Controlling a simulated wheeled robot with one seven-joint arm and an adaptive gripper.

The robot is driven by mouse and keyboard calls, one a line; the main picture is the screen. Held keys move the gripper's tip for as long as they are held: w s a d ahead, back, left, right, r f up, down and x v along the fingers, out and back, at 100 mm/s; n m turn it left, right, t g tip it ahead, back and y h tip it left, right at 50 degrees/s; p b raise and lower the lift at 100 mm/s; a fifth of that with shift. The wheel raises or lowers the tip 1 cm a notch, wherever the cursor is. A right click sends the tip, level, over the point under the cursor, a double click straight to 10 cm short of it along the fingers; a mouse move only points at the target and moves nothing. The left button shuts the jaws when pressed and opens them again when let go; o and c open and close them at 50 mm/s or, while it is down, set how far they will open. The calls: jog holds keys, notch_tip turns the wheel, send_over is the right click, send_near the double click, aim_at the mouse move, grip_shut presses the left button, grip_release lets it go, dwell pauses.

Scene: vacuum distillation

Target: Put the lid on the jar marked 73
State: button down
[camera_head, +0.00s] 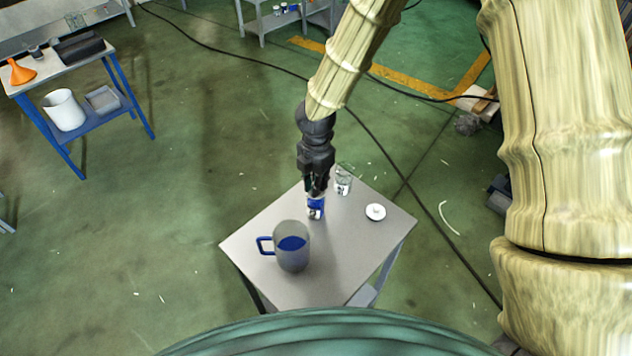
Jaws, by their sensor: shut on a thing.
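My gripper (317,186) points down over the grey table and is shut on the top of a small blue jar (316,208) with a white label. I cannot tell whether the jar touches the table. A clear glass jar (344,184) with a dark mark stands just right of my gripper. A round white lid (376,212) with a small knob lies further right on the table, apart from both jars. The marks on the jars are too small to read, so I cannot tell which is 73.
A large grey mug (292,258) with a blue handle and blue contents stands at the front of the small grey table (345,262). The table's right front is bare. A blue-legged table (60,75) with an orange funnel (21,72) and white beaker (64,110) stands far left.

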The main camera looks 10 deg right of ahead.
jog(key=shift+f, duration=0.25)
dwell(0.4)
jog(key=c, duration=0.9)
grip_release()
jog(key=shift+r+p, duration=0.2)
jog(key=shift+p, duration=0.1)
jog(key=shift+r+p, duration=3.05)
jog(key=shift+r, duration=0.35)
jog(key=shift+f, duration=0.1)
